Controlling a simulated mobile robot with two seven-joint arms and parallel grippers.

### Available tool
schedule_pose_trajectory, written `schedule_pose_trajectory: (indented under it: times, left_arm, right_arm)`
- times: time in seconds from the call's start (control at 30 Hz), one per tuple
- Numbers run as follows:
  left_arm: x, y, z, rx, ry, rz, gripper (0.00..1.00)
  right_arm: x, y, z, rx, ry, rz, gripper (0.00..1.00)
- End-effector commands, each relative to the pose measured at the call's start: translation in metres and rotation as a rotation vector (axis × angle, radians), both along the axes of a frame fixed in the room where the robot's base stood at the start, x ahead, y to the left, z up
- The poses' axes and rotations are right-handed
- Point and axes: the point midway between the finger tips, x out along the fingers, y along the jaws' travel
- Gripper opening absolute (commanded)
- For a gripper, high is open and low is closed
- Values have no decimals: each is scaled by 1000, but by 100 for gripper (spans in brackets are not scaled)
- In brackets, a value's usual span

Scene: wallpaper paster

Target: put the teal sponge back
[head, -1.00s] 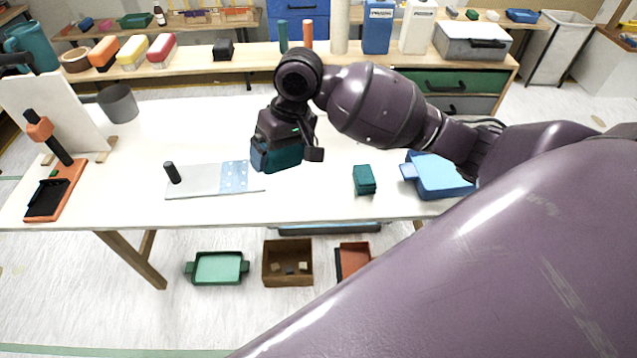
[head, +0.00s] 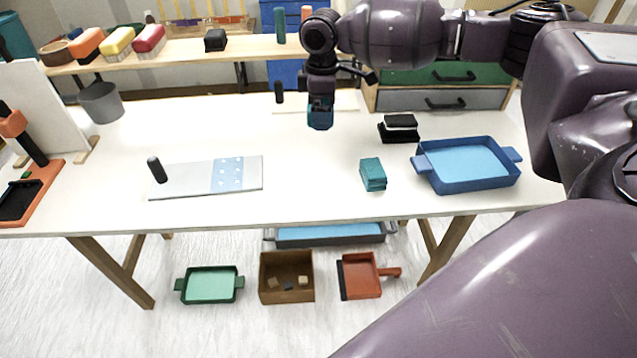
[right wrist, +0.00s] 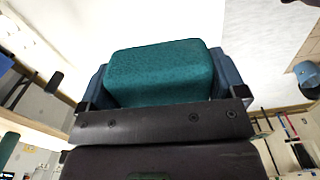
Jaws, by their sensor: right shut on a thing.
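My right gripper (head: 320,112) is over the table's middle, pointing down, shut on a teal sponge. In the right wrist view the teal sponge (right wrist: 160,72) sits between the blue fingers, its broad face toward the camera. In the head view the fingers mostly hide it. A second teal block (head: 372,174), which looks like a stack of two, lies on the white table left of the blue tray (head: 425,178). My left gripper is not in view.
A board with a light-blue dotted end (head: 190,180) lies at left centre, and a black stamp-like block (head: 399,128) stands at right. A grey bucket (head: 101,103) is at the back left. Brushes stand on the rear shelf (head: 185,52). The table's centre (head: 300,160) is clear.

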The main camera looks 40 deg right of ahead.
Motion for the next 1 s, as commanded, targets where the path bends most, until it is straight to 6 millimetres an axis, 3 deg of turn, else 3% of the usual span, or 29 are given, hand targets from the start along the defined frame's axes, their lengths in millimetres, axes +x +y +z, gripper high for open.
schedule_pose_trajectory:
  times: [0.27, 0.43, 0.77, 1.0]
  left_arm:
    - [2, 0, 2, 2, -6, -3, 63]
    - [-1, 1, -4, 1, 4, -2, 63]
    - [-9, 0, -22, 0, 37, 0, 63]
    - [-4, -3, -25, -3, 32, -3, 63]
  right_arm:
    - [0, 0, 1, 0, -1, 0, 65]
    - [0, 0, -14, 0, 1, -1, 65]
    - [-1, 0, -83, -1, 7, -2, 65]
    - [-1, 0, -135, 0, 6, -2, 65]
